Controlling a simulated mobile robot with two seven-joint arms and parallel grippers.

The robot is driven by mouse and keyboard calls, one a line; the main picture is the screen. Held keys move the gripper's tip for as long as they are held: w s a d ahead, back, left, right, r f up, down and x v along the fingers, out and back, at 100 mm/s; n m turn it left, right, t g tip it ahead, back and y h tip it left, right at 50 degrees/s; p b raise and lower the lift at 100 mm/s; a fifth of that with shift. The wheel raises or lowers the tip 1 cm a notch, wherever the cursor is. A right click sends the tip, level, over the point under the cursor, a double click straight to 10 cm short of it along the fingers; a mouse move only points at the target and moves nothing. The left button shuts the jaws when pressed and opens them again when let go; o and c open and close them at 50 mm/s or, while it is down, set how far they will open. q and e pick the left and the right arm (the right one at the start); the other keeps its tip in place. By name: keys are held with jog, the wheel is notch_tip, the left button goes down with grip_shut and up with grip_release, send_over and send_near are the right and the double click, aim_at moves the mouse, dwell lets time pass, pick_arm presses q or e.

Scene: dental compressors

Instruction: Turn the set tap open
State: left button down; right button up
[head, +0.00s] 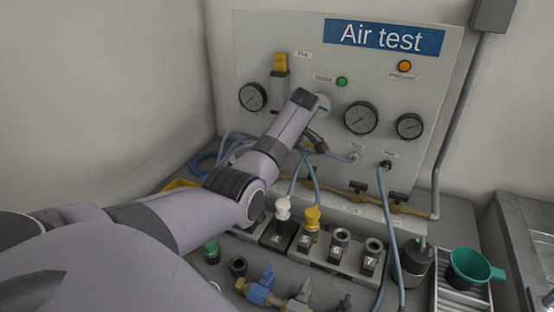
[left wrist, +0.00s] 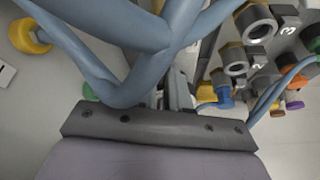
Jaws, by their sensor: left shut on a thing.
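My left gripper (head: 317,143) is in front of the lower middle of the Air test panel (head: 285,35). In the left wrist view its fingers (left wrist: 174,93) are close together, and thick blue-grey hoses cross in front of their tips. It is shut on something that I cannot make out. Brass taps with dark handles (head: 358,186) sit on a brass pipe (head: 413,210) below the panel. I cannot tell which tap is the set tap. My right gripper is not in view.
A rack of numbered fittings (head: 325,255) stands on the bench below my left arm. Loose blue-handled (head: 262,286) and other fittings lie in front. Blue hoses (head: 388,225) hang from the panel.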

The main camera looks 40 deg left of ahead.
pick_arm(q)
jog(key=shift+w+n+g+b, duration=0.2)
jog(key=shift+n+g+b, duration=0.3)
jog(key=shift+n+b, duration=0.85)
jog(key=shift+n, duration=0.35)
jog(key=c, duration=1.1)
grip_release()
jog(key=shift+v, duration=3.6)
jog(key=shift+a, duration=0.1)
